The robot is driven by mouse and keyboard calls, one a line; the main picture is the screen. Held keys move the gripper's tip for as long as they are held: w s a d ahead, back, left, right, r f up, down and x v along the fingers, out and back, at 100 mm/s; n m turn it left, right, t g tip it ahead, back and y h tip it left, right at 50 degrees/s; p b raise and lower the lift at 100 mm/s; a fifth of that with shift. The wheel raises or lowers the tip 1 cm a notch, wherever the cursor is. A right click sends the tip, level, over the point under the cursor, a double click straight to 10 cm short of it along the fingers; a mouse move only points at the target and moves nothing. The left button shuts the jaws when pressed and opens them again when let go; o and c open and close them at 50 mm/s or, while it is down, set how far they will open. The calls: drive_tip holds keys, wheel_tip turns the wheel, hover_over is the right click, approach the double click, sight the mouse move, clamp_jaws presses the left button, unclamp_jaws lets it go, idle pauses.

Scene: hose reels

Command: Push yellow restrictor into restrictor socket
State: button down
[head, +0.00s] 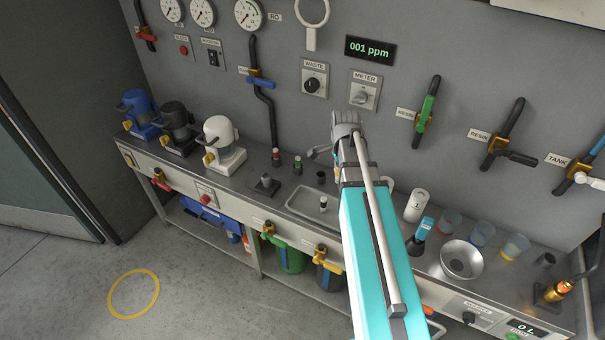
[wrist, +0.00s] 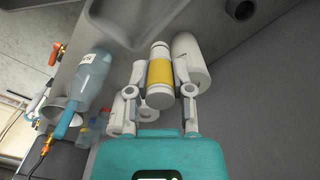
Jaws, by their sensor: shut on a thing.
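The yellow restrictor (wrist: 160,73) is a white cylinder with a wide yellow band, seen in the wrist view. My gripper (wrist: 160,66) is shut on it, with one finger on each side. In the head view my arm hides the restrictor and most of the gripper, which is over the bench behind the sink. No socket is clearly recognisable. A dark round opening (wrist: 240,8) shows at the top of the wrist view, apart from the restrictor. A black fitting on a square base (head: 266,184) stands left of the sink. I cannot tell if either is the socket.
The sink (head: 305,203) is left of my arm, with a small bottle in it. A white canister (head: 416,206), a blue-capped bottle (head: 420,237), cups and a metal bowl (head: 461,260) stand to the right. Valves and gauges line the wall. Bench left of the sink is partly clear.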

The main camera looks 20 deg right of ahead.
drive_tip(key=w+a+r+p, duration=0.1)
drive_tip(key=a+r+p, duration=0.1)
drive_tip(key=a, duration=0.8)
drive_tip(key=w+a+r+p, duration=0.1)
drive_tip(key=a+r+p, duration=0.1)
drive_tip(key=a, duration=0.8)
drive_tip(key=shift+r, duration=0.35)
drive_tip(key=shift+w+f, duration=0.1)
drive_tip(key=shift+w, duration=0.05)
drive_tip(key=w+f+b, duration=0.2)
drive_tip(key=w, duration=0.2)
drive_tip(key=w+f+b, duration=0.3)
drive_tip(key=w, duration=0.1)
drive_tip(key=w+f+b, duration=0.2)
drive_tip(key=w+f, duration=0.1)
drive_tip(key=w, duration=0.1)
drive_tip(key=shift+a+b, duration=0.3)
drive_tip(key=shift+a, duration=0.05)
drive_tip(key=shift+w+f+b, duration=0.45)
drive_tip(key=shift+w+b, duration=0.05)
